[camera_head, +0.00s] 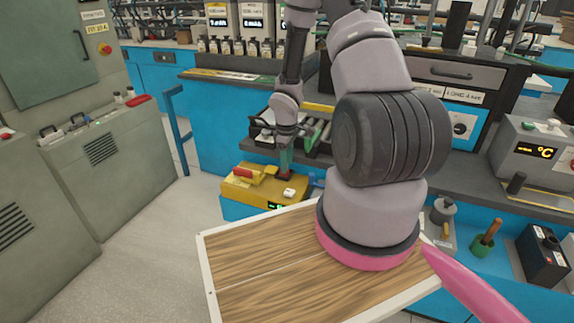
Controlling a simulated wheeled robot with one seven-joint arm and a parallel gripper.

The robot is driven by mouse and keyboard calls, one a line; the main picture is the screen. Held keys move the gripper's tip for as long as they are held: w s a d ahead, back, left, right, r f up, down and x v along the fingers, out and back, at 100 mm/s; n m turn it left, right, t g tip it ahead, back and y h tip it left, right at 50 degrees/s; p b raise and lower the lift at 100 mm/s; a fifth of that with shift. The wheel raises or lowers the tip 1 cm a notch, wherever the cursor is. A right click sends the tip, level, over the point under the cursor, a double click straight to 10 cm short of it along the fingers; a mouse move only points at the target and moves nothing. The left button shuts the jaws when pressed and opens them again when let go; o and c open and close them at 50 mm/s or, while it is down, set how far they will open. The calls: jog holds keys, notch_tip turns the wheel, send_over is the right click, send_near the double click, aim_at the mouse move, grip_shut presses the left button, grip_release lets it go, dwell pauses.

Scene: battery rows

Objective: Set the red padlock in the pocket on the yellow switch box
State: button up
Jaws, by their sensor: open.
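The yellow switch box (255,197) stands on a blue cabinet beyond the wooden top, left of my arm. A red handle-like part (242,173) and a small white piece (289,193) show on its top. My gripper (285,170) points down over the box's right rear corner, with its jaws open. A small dark red thing (284,176), perhaps the red padlock, shows at the fingertips. It is too small to tell its shape, or whether it sits in the pocket. The pocket itself cannot be made out.
My wooden top (262,273) fills the lower middle. A rack with cylindrical cells (318,130) lies behind the gripper. Grey cabinets (113,152) stand at left, with clear floor (160,235) before them. A temperature unit (540,150) and a black battery (543,252) are at right.

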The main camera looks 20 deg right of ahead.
jog(key=s+a+r+m+t+h, duration=0.1)
jog(key=s+r+m, duration=0.2)
jog(key=r, duration=1.3)
jog(key=s+r+m+t, duration=0.1)
jog(key=s+r+m, duration=0.15)
jog(key=r, duration=1.35)
jog(key=s+a+r+m+t+y, duration=0.1)
jog(key=s+a+r+m+t, duration=0.1)
jog(key=s+r, duration=0.5)
jog(key=s+a+r+m+t+y, duration=0.2)
jog(key=s+a+r+m, duration=0.3)
jog(key=s+r, duration=0.3)
jog(key=shift+s+r+m+t, duration=0.15)
jog(key=shift+r+m+t, duration=0.25)
jog(key=shift+r, duration=0.15)
